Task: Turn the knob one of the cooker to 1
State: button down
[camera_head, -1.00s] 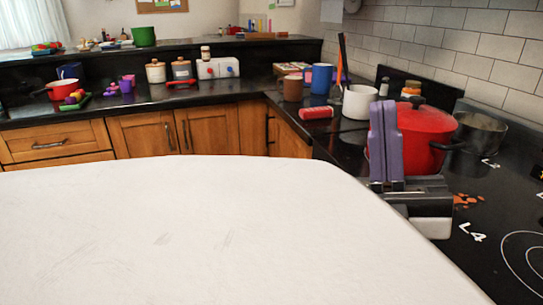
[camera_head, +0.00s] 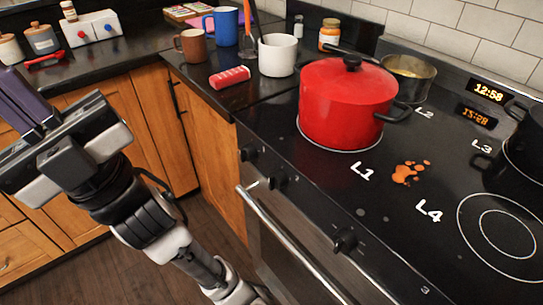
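The cooker's front has several dark knobs along its upper edge. One knob (camera_head: 249,153) is at the far left end, another knob (camera_head: 278,181) is close beside it, and a third knob (camera_head: 345,241) is further right. Their number markings are too small to read. The black cooker top (camera_head: 375,215) carries white labels L1, L2, L3 and L4. My gripper (camera_head: 20,105), with purple fingers, is at the left edge, well apart from the knobs. Its fingers lie close together with nothing visible between them.
A red pot (camera_head: 345,110) stands by L1, with a metal pan (camera_head: 408,80) behind it. An oven handle (camera_head: 300,250) runs below the knobs. A white mug (camera_head: 277,55) and a red packet (camera_head: 229,77) are on the counter. Open floor (camera_head: 110,260) lies before the wooden cupboards.

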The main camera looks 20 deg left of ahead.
aim_at(249, 153)
jog(key=i+u, duration=0.2)
jog(key=u, duration=0.45)
jog(key=k+j, duration=0.15)
jog(key=j, duration=0.2)
jog(key=k+j, duration=0.1)
jog(key=j, duration=0.2)
jog(key=k+j, duration=0.15)
jog(key=j, duration=0.2)
jog(key=k+j, duration=0.1)
jog(key=j, duration=0.2)
